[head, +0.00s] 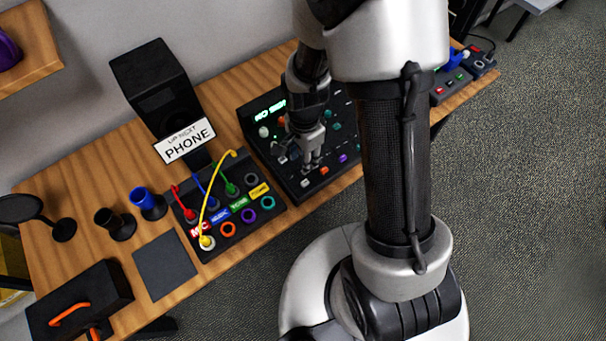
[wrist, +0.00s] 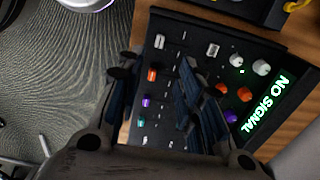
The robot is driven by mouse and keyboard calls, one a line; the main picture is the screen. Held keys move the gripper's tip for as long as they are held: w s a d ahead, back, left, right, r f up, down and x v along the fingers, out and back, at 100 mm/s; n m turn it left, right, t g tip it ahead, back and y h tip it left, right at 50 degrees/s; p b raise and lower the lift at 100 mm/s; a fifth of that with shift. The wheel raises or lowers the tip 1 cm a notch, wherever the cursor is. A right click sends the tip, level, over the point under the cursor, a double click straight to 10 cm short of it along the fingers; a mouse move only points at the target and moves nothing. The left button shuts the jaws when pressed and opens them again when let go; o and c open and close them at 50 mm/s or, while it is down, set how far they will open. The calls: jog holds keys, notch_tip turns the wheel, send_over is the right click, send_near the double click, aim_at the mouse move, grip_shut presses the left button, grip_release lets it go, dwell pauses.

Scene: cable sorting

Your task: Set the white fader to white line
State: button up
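The black mixer (head: 292,188) lies on the wooden table, with a lit "NO SIGNAL" display. It fills the middle of the wrist view (wrist: 190,20). Two pale caps show at one end: one near the front edge (wrist: 160,41) and one further back (wrist: 212,49). I cannot tell for sure which is the white fader. In the head view pale caps show at the front corner (head: 305,184) and further back (head: 281,158). My gripper (head: 312,165) is over the mixer. In the wrist view its fingers (wrist: 155,85) are apart, with nothing held. The white line is not clearly visible.
Orange (wrist: 152,74), purple (wrist: 146,101) and green (wrist: 142,120) caps line the mixer's front edge. White knobs (wrist: 261,67) stand near the display. A patch box (head: 275,211) with coloured cables stands left of the mixer, near a "PHONE" sign (head: 186,142).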

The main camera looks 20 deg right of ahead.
aim_at(304, 183)
notch_tip(304, 183, down, 14)
jog(key=b, duration=0.4)
jog(key=shift+f, duration=0.2)
jog(key=shift+c, duration=0.5)
grip_shut()
